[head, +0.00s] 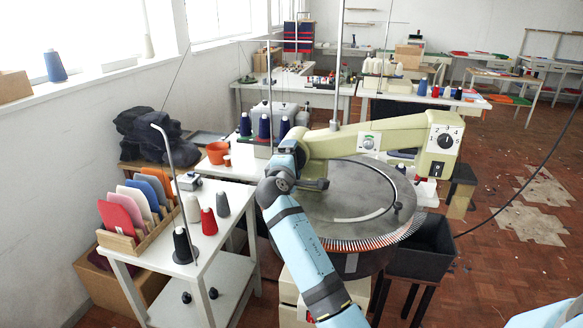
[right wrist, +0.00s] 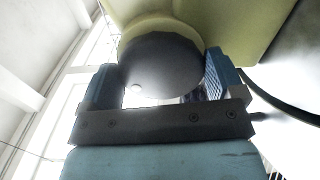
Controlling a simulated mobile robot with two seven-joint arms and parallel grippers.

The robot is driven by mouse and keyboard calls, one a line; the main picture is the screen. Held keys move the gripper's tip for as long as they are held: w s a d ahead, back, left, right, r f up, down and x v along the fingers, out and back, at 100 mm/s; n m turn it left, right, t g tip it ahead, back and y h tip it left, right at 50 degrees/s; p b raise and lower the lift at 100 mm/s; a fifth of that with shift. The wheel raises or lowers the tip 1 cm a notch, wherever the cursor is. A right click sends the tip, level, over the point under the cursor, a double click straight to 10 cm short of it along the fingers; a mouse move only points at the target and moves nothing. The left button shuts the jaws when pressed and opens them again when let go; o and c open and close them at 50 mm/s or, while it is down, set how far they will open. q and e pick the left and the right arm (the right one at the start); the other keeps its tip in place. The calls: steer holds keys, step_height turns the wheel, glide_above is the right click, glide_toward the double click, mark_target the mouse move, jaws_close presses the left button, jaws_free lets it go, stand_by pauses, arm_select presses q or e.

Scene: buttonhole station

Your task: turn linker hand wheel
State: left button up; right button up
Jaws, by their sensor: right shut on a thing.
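The linker is a cream machine arm (head: 385,136) above a large round grey dial bed (head: 345,195) with a ring of points at its rim. Its hand wheel (right wrist: 165,62), a dark round disc on a cream hub, fills the middle of the right wrist view. My right gripper (right wrist: 160,78) has one finger on each side of the wheel and is shut on it. In the head view my right gripper (head: 292,150) is at the left end of the machine arm, and it and my forearm hide most of the wheel. My left gripper is out of view.
A white side table (head: 190,250) at left holds yarn cones and a wooden rack (head: 135,235) of coloured fabric pieces. A dark bin (head: 425,250) stands right of the dial. An orange pot (head: 217,152) and more cones stand behind. Brick-coloured floor is open at right.

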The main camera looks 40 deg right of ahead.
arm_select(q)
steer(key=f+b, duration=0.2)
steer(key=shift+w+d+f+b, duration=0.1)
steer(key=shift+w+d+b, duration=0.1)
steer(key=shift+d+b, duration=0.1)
arm_select(e)
steer(key=m, duration=0.4)
steer(key=shift+f, duration=0.25)
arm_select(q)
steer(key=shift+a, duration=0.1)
arm_select(e)
steer(key=o, duration=0.7)
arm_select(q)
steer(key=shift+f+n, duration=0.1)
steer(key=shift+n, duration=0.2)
arm_select(e)
steer(key=v, duration=0.7)
steer(key=shift+s+a+r, duration=0.1)
steer(key=shift+s+a, duration=0.1)
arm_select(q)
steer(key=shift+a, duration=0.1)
arm_select(e)
steer(key=shift+r, duration=0.1)
